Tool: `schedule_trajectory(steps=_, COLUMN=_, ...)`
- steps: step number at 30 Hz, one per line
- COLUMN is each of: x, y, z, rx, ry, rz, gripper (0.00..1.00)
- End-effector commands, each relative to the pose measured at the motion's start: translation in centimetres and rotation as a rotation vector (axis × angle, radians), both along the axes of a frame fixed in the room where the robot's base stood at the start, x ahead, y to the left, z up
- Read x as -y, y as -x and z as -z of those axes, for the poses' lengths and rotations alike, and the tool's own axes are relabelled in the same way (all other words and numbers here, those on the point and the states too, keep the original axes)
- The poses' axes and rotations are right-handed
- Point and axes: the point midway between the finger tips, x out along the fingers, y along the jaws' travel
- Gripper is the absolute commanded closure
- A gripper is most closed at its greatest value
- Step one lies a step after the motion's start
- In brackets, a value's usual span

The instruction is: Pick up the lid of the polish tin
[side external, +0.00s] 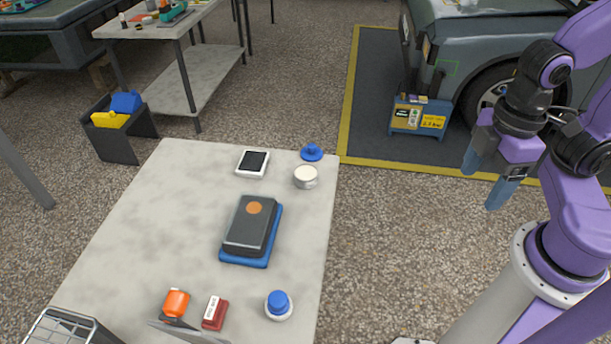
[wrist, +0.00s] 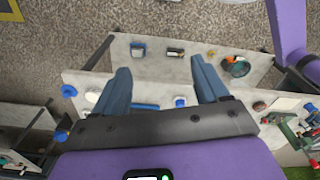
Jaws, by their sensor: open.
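The blue lid (side external: 311,153), a flat disc with a knob, lies at the table's far right corner. The round cream-white tin (side external: 306,178) stands just in front of it, apart. In the wrist view the small blue lid (wrist: 68,91) and the pale tin (wrist: 92,97) appear to the left of my fingers. My gripper (side external: 482,186) is open and empty, raised well to the right of the table, away from the lid. Its two blue-grey fingers also show spread in the wrist view (wrist: 160,65).
A dark block on a blue base (side external: 250,228) lies mid-table, with a white-framed device (side external: 253,162) beyond it. An orange-topped bottle (side external: 176,303), a red box (side external: 215,313) and a blue-capped white jar (side external: 279,306) stand at the near end. The left part of the table (side external: 140,225) is bare.

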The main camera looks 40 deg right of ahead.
Motion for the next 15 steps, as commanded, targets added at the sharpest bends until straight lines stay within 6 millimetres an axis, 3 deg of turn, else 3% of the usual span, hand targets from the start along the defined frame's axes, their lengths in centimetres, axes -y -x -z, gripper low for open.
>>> schedule_trajectory(steps=10, x=-0.1, y=-0.1, z=0.0, rx=0.000, ry=0.000, rz=0.004, gripper=0.42)
schedule_trajectory(steps=15, x=-1.5, y=-2.3, z=-0.3, rx=0.002, ry=-0.004, rz=0.059, gripper=0.42)
